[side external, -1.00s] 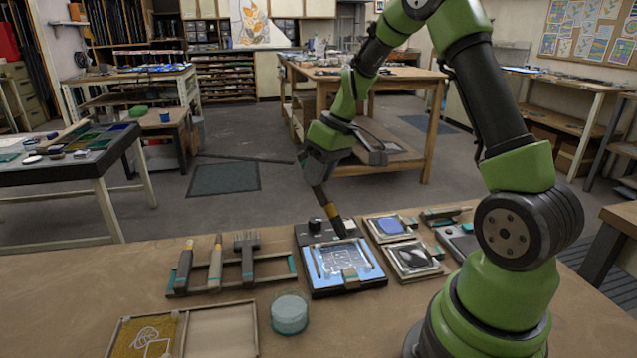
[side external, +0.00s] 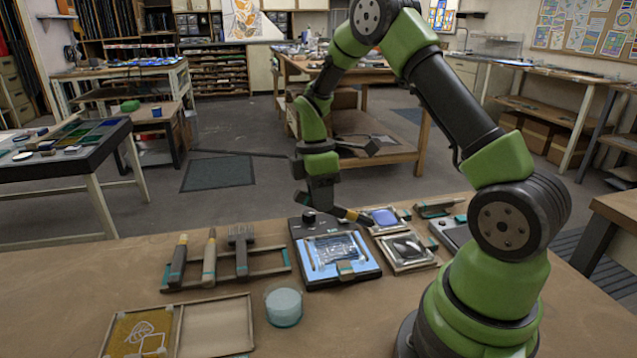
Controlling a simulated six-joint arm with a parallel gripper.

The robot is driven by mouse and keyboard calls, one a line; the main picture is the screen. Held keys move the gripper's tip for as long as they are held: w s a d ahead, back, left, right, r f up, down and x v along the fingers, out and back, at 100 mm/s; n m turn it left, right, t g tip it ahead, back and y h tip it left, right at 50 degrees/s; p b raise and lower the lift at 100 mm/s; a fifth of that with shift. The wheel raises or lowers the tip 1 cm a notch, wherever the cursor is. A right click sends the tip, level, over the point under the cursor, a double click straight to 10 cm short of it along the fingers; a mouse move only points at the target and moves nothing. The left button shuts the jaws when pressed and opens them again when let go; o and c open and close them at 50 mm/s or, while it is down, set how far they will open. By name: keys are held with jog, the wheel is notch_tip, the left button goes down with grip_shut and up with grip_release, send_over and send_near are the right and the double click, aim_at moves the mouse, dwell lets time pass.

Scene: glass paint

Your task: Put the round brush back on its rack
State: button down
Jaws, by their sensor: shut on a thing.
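My gripper (side external: 321,203) is shut on the round brush (side external: 350,214) above the back of the bench. The brush lies nearly level, with its yellow-orange band and dark tip toward the right. The gripper hides its middle. The rack (side external: 268,272) is a low wooden frame with teal ends at the left, below and left of my gripper. Several tools do not fill it: two slim-handled tools and a dark wide-headed one lie across it, and its right part is bare.
A black-and-blue lit device (side external: 338,279) holding a glass pane stands below my gripper. Framed panes (side external: 405,264) lie to its right. A round glass jar (side external: 284,306) and a wooden tray (side external: 218,329) are in front. Bare bench lies right of the jar.

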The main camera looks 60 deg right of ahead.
jog(key=n+h, duration=0.1)
jog(key=n, duration=0.1)
jog(key=w+a+f+n+h, duration=0.1)
jog(key=n, duration=0.1)
jog(key=w+f+n+h, duration=0.1)
jog(key=n, duration=0.2)
jog(key=shift+w+a+h, duration=0.1)
jog(key=shift+a+h, duration=0.2)
jog(key=shift+a, duration=0.1)
jog(key=w+a+n+t, duration=0.1)
jog(key=n, duration=0.1)
jog(key=w+a+f+n+t+h, duration=0.1)
jog(key=a+n+t, duration=0.1)
jog(key=n, duration=0.1)
jog(key=w+a+f+n+t+h, duration=0.1)
jog(key=a+n+t, duration=0.1)
jog(key=n, duration=0.1)
jog(key=shift+w+f, duration=0.15)
jog(key=shift+w, duration=0.05)
jog(key=shift+w+a+f+n+t, duration=0.1)
jog(key=shift+w+a+n+t, duration=0.05)
jog(key=shift+a+n+t, duration=0.25)
jog(key=shift+w+a+f+n+t, duration=0.1)
jog(key=shift+a+n+t, duration=0.15)
jog(key=shift+n, duration=0.25)
jog(key=shift+a+f, duration=0.15)
jog(key=shift+f, duration=2.3)
jog(key=shift+f, duration=0.55)
jog(key=c, duration=0.9)
grip_release()
